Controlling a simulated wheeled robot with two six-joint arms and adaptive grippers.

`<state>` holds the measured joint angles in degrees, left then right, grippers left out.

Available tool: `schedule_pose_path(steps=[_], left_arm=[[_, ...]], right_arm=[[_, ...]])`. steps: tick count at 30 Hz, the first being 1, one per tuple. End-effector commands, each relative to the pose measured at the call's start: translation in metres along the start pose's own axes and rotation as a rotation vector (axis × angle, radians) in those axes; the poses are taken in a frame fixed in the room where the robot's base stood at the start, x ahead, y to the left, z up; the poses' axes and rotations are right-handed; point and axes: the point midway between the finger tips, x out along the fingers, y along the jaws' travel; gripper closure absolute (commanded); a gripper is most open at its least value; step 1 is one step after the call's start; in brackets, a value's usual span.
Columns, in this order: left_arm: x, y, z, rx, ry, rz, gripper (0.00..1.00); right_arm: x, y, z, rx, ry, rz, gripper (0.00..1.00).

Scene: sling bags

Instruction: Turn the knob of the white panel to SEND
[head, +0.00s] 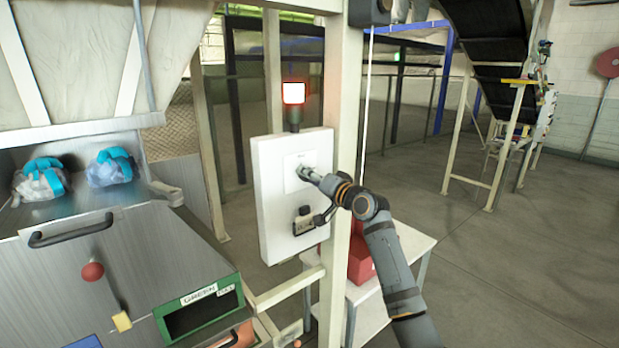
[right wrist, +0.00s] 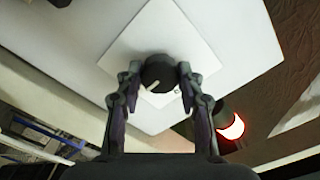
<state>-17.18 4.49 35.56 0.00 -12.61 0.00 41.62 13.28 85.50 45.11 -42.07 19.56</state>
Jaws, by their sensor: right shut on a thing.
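The white panel (head: 268,205) is mounted on a cream post, with a lighter square plate around its knob. In the right wrist view the black round knob (right wrist: 158,72) shows on that plate (right wrist: 170,25). Its white pointer line points to the lower left of that picture. My right gripper (head: 303,172) is at the plate; in the right wrist view its two fingers (right wrist: 158,80) are shut on the knob, one on each side. The knob's lettering is mostly hidden or too small to read, so I cannot tell its setting. My left gripper is out of view.
A lit red lamp (head: 293,93) stands above the panel. A small dark-and-white device (head: 303,220) sits low on the panel, close under my right arm. A red box (head: 361,262) rests on a white table behind the arm. A metal hopper with bags (head: 110,168) stands left.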

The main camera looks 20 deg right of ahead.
Motion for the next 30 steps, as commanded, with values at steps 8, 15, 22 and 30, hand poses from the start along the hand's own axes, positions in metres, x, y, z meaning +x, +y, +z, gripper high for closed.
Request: schedule_pose_path(steps=[8,15,22,30], left_arm=[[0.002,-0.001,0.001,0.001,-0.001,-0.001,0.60],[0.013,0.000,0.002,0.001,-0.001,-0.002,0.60],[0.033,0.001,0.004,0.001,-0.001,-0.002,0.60],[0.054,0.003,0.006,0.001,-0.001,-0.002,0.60]], right_arm=[[0.000,0.001,0.000,-0.010,0.000,0.000,0.94],[0.000,0.002,0.002,-0.097,0.000,-0.001,0.94],[0.000,0.003,0.003,-0.280,0.001,-0.002,0.94],[0.000,0.003,0.002,-0.537,0.000,-0.002,0.94]])
